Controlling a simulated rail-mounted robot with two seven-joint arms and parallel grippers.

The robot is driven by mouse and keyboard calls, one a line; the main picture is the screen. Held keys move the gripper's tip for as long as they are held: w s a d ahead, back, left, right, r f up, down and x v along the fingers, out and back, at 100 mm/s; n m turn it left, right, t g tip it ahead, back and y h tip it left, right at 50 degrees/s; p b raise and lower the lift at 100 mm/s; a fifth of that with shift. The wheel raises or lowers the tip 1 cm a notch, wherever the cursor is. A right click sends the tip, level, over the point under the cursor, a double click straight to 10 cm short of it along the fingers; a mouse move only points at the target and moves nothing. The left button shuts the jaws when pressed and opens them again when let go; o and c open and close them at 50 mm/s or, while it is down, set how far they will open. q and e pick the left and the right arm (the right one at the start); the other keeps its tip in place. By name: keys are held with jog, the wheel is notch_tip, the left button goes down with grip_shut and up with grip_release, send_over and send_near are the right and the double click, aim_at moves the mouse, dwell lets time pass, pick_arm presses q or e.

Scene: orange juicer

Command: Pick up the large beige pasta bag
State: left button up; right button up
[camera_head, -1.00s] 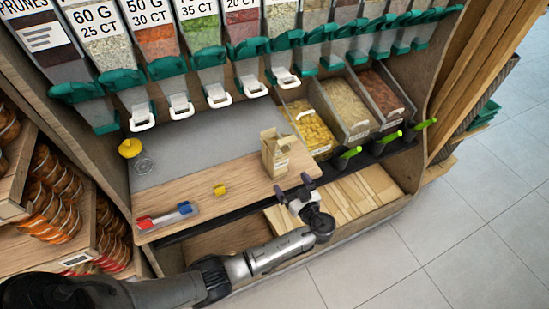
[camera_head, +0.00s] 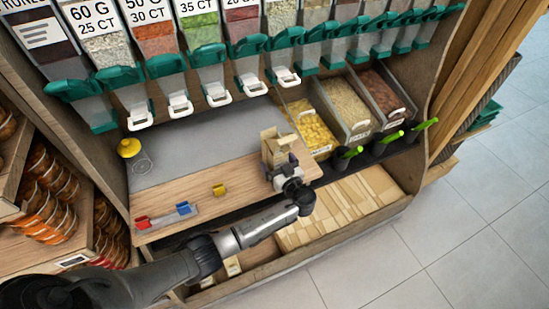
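The beige pasta bag (camera_head: 276,146) stands upright on the wooden counter, near its front edge. My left gripper (camera_head: 281,168) is at the lower front of the bag, with its fingers up against or around it. The gripper and wrist hide the bag's lower part. I cannot tell whether the fingers are closed on it. My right gripper is not in view.
Open bins of pasta (camera_head: 312,126) and other dry goods stand right of the bag. Dispensers with white handles (camera_head: 250,86) hang behind. A yellow clip (camera_head: 219,190), red and blue clips (camera_head: 166,216) and a yellow knob (camera_head: 129,148) are on the counter.

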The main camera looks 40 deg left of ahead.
pick_arm(q)
jog(key=shift+w+a, duration=0.1)
jog(key=shift+a, duration=0.1)
jog(key=shift+d, duration=0.1)
jog(key=shift+c, duration=0.7)
jog(key=c, duration=0.9)
jog(key=shift+c, duration=0.6)
jog(key=shift+r, duration=0.15)
